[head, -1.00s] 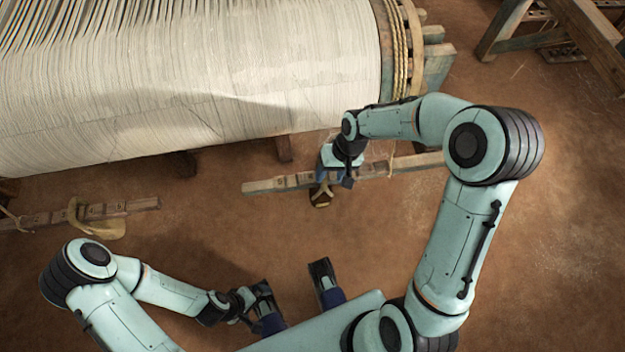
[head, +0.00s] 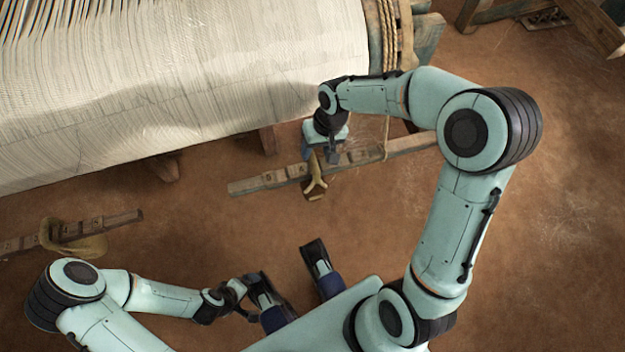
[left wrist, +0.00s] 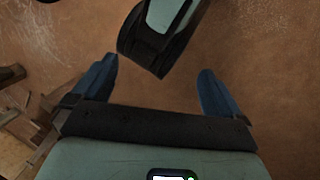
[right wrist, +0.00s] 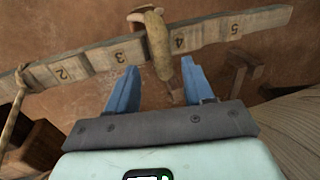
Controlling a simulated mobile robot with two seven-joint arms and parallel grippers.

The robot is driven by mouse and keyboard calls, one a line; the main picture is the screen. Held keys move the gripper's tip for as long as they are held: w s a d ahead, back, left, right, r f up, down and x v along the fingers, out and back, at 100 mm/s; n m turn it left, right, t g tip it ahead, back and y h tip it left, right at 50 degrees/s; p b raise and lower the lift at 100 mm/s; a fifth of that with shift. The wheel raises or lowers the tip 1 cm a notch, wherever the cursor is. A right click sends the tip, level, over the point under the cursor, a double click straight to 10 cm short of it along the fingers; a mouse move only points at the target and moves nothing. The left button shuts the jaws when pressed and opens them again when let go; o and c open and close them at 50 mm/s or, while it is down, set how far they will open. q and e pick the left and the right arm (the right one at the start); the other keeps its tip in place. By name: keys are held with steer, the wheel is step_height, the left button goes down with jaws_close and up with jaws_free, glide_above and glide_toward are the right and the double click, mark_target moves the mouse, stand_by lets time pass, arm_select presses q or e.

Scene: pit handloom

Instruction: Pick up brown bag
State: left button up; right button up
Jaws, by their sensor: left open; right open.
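What looks like the brown bag (head: 315,190), dark brown with a tan forked strap, hangs at the numbered wooden bar in the head view. In the right wrist view its tan strap (right wrist: 158,45) crosses the bar between the marks 3 and 4. My right gripper (head: 319,156) is just above the bar at the strap, open. In the right wrist view the strap's lower end lies between the blue fingertips (right wrist: 160,66), without visible grip. My left gripper (left wrist: 158,68) is open and empty in the left wrist view, low over the floor near my base.
The numbered bar (head: 262,180) runs under my right gripper. A large roll of pale warp threads (head: 200,90) lies behind it. A second bar (head: 125,217) at left carries another tan strapped thing (head: 85,246). Brown floor between is clear.

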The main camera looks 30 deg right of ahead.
mark_target(313, 155)
steer(key=f, duration=0.2)
steer(key=a+f+b, duration=0.1)
steer(key=f, duration=0.1)
steer(key=shift+w+a+f, duration=0.15)
steer(key=shift+w+f, duration=0.05)
arm_select(q)
steer(key=shift+w+a+f+t, duration=0.2)
steer(key=shift+w+a+f, duration=0.05)
steer(key=shift+w+f, duration=0.25)
steer(key=shift+w+a+f+t, duration=0.25)
steer(key=shift+w+f, duration=0.1)
steer(key=shift+w, duration=0.25)
arm_select(e)
jaws_close()
steer(key=shift+r, duration=0.1)
